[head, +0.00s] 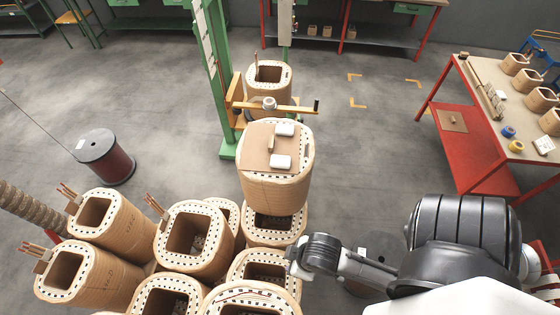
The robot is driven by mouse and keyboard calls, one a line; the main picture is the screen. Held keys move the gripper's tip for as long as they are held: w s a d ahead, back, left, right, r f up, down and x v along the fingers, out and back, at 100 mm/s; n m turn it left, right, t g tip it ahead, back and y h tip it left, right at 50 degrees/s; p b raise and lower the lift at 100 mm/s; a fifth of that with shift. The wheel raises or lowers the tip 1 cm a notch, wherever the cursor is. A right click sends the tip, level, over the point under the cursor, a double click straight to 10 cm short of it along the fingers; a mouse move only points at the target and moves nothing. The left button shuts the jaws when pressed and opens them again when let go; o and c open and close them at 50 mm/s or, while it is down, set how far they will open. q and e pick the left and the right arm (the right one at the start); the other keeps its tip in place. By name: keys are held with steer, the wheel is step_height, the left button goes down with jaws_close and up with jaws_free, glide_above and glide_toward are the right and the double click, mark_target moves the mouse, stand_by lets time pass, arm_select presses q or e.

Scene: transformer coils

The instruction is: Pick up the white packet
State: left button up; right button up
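A white packet (284,129) lies flat on a cardboard sheet (258,146) on top of the tall coil (273,190) in the middle. A second white packet (281,161) lies nearer to me on the same sheet. A small brown block (270,143) is beside them. Another white packet (544,145) lies on the red table at the right. My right arm comes in from the right, and its gripper (292,263) is low, nearer to me than the tall coil and apart from the packets. Its fingers are too small and dark to read. My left gripper is out of view.
Several open coils (195,236) with upright copper leads crowd the front left. A green winding stand (228,145) is behind the tall coil. A red table (480,140) with more coils is at the right. A dark red spool (104,156) stands on the floor at left.

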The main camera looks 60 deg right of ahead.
steer(key=shift+o, duration=0.2)
steer(key=o, duration=0.9)
